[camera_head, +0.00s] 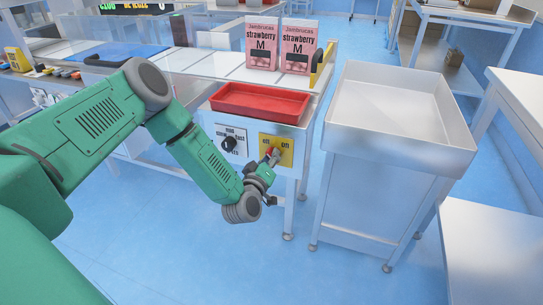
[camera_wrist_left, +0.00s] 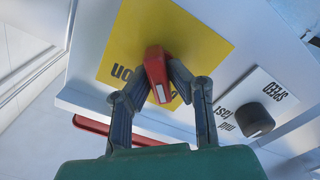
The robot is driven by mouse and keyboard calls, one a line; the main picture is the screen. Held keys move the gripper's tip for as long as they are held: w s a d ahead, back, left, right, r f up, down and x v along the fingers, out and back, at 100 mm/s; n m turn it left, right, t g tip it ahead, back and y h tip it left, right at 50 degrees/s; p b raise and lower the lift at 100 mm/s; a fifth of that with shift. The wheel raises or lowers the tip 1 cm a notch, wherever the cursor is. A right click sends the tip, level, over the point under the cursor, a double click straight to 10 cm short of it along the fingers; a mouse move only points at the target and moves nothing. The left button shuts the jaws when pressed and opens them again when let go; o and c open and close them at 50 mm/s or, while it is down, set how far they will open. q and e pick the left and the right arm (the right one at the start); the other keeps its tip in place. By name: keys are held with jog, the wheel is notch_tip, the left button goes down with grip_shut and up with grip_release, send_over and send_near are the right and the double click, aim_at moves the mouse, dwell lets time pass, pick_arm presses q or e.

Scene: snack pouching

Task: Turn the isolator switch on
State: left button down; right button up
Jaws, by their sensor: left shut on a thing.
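The isolator switch is a red handle (camera_wrist_left: 157,72) on a yellow plate (camera_wrist_left: 195,40), seen in the left wrist view. In the head view the yellow plate (camera_head: 285,152) is on the front panel of the bench, below the red tray. My left gripper (camera_wrist_left: 157,85) has its two fingers on either side of the red handle, shut on it. In the head view my left gripper (camera_head: 270,160) is at the plate's left part and covers some of the switch. The word "on" shows on the plate. My right gripper is not in view.
A white plate with a black speed knob (camera_head: 228,144) sits left of the yellow plate. A red tray (camera_head: 262,117) and two pink strawberry pouches (camera_head: 280,44) are on the bench above. A metal bin table (camera_head: 345,140) stands to the right.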

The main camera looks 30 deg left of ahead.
pick_arm(q)
jog(key=shift+f+m, duration=0.1)
jog(key=shift+m, duration=0.2)
jog(key=m+p, duration=0.3)
jog(key=m, duration=0.1)
jog(key=shift+d, duration=0.2)
jog(key=m+p, duration=0.1)
jog(key=m, duration=0.1)
jog(key=shift+s+m, duration=0.1)
jog(key=shift+m, duration=0.3)
jog(key=m+p, duration=0.1)
jog(key=m, duration=0.1)
jog(key=shift+m, duration=0.4)
jog(key=m, duration=0.3)
jog(key=shift+f+p, duration=0.1)
jog(key=shift+p, duration=0.3)
jog(key=shift+f+m, duration=0.15)
jog(key=shift+m, duration=1.95)
jog(key=c, duration=1.5)
grip_release()
jog(key=shift+c, duration=0.2)
